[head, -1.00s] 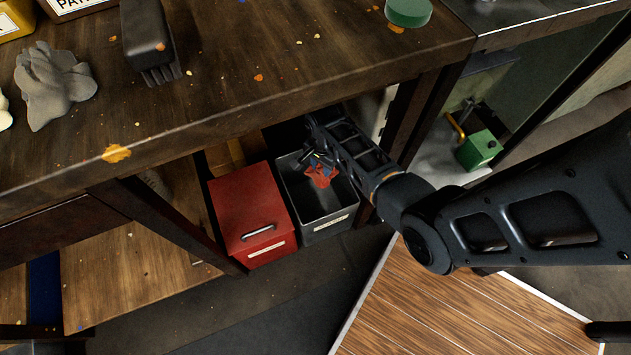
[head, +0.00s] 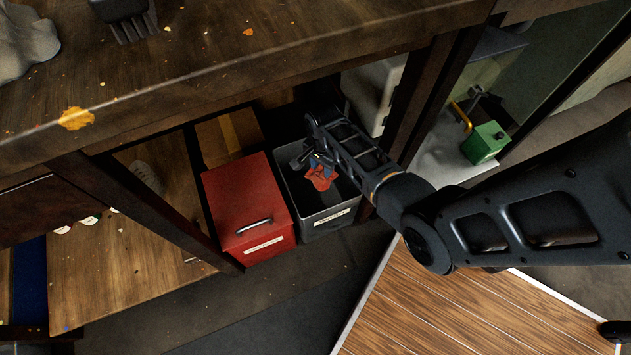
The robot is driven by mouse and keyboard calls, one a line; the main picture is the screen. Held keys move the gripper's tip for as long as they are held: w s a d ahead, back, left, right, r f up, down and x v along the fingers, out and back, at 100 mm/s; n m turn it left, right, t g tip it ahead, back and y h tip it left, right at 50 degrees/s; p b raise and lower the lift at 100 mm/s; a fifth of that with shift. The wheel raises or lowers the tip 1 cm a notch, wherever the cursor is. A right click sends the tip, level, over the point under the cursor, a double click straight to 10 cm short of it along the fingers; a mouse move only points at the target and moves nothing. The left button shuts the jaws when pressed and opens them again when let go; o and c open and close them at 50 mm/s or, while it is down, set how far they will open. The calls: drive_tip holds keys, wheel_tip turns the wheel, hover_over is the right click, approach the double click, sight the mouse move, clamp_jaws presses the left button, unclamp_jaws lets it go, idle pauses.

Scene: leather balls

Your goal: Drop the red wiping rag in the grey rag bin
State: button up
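The red rag (head: 320,177) is a small crumpled cloth with some blue on it, seen over the opening of the grey bin. The grey rag bin (head: 331,224) is an open box with a white label on its front, standing on the floor under the bench. My gripper (head: 313,158) is above the bin at the rag's upper edge, and the rag hangs from it. The fingers are small and dark here, but they appear closed on the rag. I cannot tell whether the rag touches the bin's inside.
A red lidded box (head: 247,205) with a handle stands right beside the bin on the left.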

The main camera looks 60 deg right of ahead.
drive_tip(key=o, duration=0.4)
drive_tip(key=shift+r+p, duration=1.6)
drive_tip(key=shift+r, duration=2.3)
